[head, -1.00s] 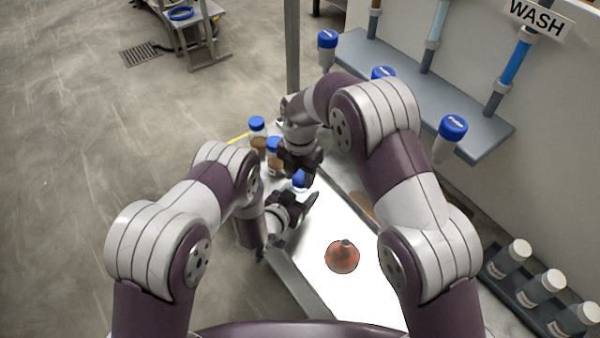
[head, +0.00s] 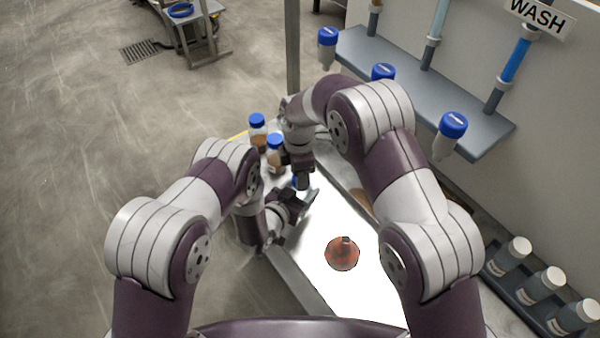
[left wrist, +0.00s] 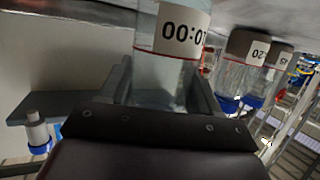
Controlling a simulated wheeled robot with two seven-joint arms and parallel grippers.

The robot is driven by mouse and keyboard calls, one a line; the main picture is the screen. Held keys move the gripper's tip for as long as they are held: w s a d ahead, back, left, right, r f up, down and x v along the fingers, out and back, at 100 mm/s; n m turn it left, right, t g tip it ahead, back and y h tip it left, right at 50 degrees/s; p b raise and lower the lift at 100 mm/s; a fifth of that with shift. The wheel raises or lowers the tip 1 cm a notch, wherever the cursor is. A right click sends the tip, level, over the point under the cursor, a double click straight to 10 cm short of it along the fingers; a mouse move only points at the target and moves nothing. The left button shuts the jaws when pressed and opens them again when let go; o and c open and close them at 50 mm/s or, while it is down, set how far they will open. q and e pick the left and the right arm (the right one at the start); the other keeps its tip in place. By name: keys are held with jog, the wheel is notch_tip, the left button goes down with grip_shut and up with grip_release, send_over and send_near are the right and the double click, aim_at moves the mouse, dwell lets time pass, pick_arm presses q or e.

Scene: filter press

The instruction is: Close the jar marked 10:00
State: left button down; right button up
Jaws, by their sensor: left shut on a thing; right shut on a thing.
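The jar marked 10:00 (left wrist: 165,55) is clear glass; its label shows upside down in the left wrist view. My left gripper (left wrist: 163,92) is shut on the jar's body, one finger on each side. In the head view my left gripper (head: 300,203) is low at the table, and the jar is mostly hidden by both grippers. A bit of blue lid (head: 296,184) shows there. My right gripper (head: 303,182) is directly above the jar, pointing down and shut on the lid. Whether the lid is seated cannot be seen.
Two blue-lidded jars with brown contents (head: 257,121) (head: 275,141) stand just behind the grippers. A grey shelf (head: 425,90) is at the right, and a rack of white-capped bottles (head: 540,285) lower right.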

jog(key=m, duration=0.4)
jog(key=shift+w, duration=0.1)
jog(key=m, duration=0.4)
jog(key=shift+w, duration=0.1)
jog(key=m, duration=0.4)
jog(key=shift+d+m, duration=0.1)
jog(key=shift+m, duration=0.2)
jog(key=m, duration=0.3)
jog(key=shift+w+m, duration=0.1)
jog(key=shift+m, duration=0.3)
jog(key=m, duration=0.3)
jog(key=shift+d+m, duration=0.15)
jog(key=shift+m, duration=0.25)
jog(key=m, duration=0.8)
jog(key=shift+d, duration=0.15)
jog(key=m, duration=0.8)
jog(key=shift+s+f, duration=0.1)
jog(key=shift+s, duration=0.1)
jog(key=m, duration=0.3)
jog(key=shift+m, duration=0.4)
jog(key=m, duration=0.5)
jog(key=shift+s, duration=0.15)
jog(key=o, duration=1.2)
jog(key=shift+c, duration=0.2)
